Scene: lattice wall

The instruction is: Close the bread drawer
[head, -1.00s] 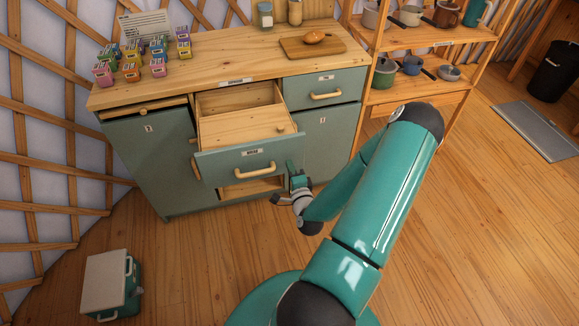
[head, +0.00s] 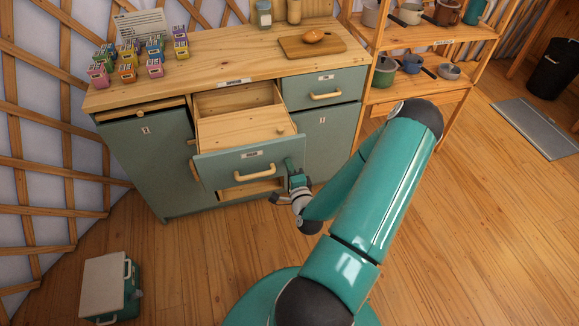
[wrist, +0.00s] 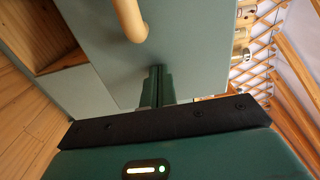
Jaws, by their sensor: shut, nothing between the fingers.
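The bread drawer (head: 222,165) is pulled well out of the cabinet, and its light wooden inside shows from above. Its grey-green front has a pale wooden handle (head: 255,173) and a small label. My gripper (head: 290,166) is shut and empty, with its fingertips at the right end of the drawer front.
The cabinet's wooden top (head: 230,65) holds colourful small boxes (head: 128,72), a card, jars and a cutting board (head: 311,45) with bread on it. Open shelves (head: 415,80) stand to the right. A green case (head: 110,290) lies on the floor at lower left.

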